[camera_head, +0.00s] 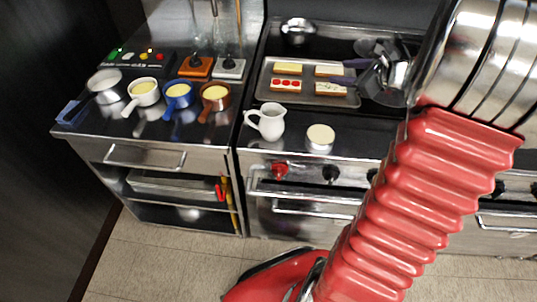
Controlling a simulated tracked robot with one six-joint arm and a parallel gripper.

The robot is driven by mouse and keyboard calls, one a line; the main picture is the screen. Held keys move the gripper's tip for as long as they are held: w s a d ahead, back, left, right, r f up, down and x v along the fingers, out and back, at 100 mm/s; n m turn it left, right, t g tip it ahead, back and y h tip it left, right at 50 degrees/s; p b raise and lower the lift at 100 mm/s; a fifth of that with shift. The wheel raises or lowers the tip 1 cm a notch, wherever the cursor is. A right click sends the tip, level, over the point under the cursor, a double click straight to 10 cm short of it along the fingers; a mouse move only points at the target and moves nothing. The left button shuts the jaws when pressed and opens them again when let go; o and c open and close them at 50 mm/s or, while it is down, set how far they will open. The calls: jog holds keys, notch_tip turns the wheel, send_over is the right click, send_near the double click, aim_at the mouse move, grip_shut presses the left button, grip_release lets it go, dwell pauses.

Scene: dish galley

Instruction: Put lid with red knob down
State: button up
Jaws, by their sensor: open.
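I cannot make out a lid with a red knob in this view. The only red knob (280,170) I see sits on the oven's front panel, beside black knobs. My gripper (378,72) is open, over the right end of the metal tray (262,93), partly hidden by my silver and red arm. I see nothing between its fingers. A small shiny metal vessel (298,31) stands behind the tray; I cannot tell whether it has a lid.
The tray holds several decorated slabs (285,86). On the left counter are several small pans (145,92) and an orange block (196,68).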

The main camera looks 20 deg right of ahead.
jog(key=s+a+r+n+g+y, duration=0.1)
jog(key=a+n, duration=0.3)
jog(key=a, duration=0.4)
jog(key=s+a+r+n+g, duration=0.1)
jog(key=s+a+n+g, duration=0.1)
jog(key=a+n, duration=0.3)
jog(key=s+a+n+g+y, duration=0.1)
jog(key=a+n, duration=0.3)
jog(key=a, duration=0.7)
jog(key=shift+s+a+r+n+g+y, duration=0.15)
jog(key=shift+s+a+r+g, duration=0.05)
jog(key=shift+s, duration=0.2)
jog(key=shift+s+a+r+n+g+y, duration=0.15)
jog(key=shift+s+a+r+g, duration=0.05)
jog(key=shift+s, duration=0.2)
jog(key=s+a+n+g+h, duration=0.1)
jog(key=s+a+n, duration=0.3)
jog(key=s+n, duration=0.4)
jog(key=s+a+n+h, duration=0.3)
jog(key=s+a+n, duration=0.2)
jog(key=s+n, duration=0.2)
jog(key=shift+s+n+g, duration=0.4)
jog(key=shift+s, duration=0.05)
